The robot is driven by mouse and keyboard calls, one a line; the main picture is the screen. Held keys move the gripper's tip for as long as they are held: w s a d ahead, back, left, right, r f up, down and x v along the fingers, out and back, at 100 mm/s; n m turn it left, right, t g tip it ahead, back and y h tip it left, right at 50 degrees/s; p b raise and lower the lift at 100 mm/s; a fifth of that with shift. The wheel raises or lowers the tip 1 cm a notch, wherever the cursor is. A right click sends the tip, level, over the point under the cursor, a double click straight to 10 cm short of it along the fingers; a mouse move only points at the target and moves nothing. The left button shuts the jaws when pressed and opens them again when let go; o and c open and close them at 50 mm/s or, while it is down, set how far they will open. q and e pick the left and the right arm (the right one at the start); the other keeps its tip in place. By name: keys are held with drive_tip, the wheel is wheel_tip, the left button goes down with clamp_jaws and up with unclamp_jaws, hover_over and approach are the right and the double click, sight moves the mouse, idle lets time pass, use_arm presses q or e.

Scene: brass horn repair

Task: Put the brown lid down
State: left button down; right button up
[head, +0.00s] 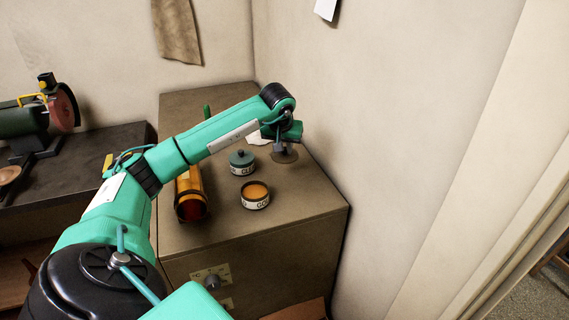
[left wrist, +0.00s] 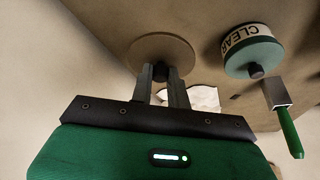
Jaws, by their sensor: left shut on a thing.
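The brown lid (head: 288,156) is a flat round disc with a dark knob, over the far right part of the cabinet top near the wall. In the left wrist view the lid (left wrist: 165,47) lies flat in front of the fingers. My left gripper (head: 281,146) points down and is shut on the lid's knob; its fingers (left wrist: 161,73) stand on both sides of the knob. I cannot tell whether the lid touches the cabinet top. An open jar (head: 256,203) with orange-brown contents stands nearer. My right gripper is not in view.
A jar with a green lid (head: 242,169), labelled CLEAR, stands left of the brown lid. An orange cylinder (head: 191,207) lies further left. White paper (head: 257,138) and a green-handled brush (left wrist: 288,130) are close by. The wall borders the cabinet top (head: 310,195) on the right.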

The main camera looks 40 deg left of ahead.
sight(284, 156)
use_arm(q)
wheel_tip(284, 156, down, 3)
drive_tip(key=shift+r+p, duration=0.1)
drive_tip(key=shift+p, duration=0.2)
drive_tip(key=shift+f, duration=0.75)
wheel_tip(284, 156, down, 3)
drive_tip(key=shift+p, duration=0.7)
drive_tip(key=shift+f, duration=0.1)
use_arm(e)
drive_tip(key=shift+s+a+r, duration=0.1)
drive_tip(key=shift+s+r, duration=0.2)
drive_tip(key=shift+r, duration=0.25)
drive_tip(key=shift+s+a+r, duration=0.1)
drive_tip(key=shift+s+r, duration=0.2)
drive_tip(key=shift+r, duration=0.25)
use_arm(q)
drive_tip(key=shift+f+b, duration=0.2)
drive_tip(key=shift+b, duration=0.1)
drive_tip(key=c, duration=1.3)
unclamp_jaws()
drive_tip(key=shift+c, duration=0.2)
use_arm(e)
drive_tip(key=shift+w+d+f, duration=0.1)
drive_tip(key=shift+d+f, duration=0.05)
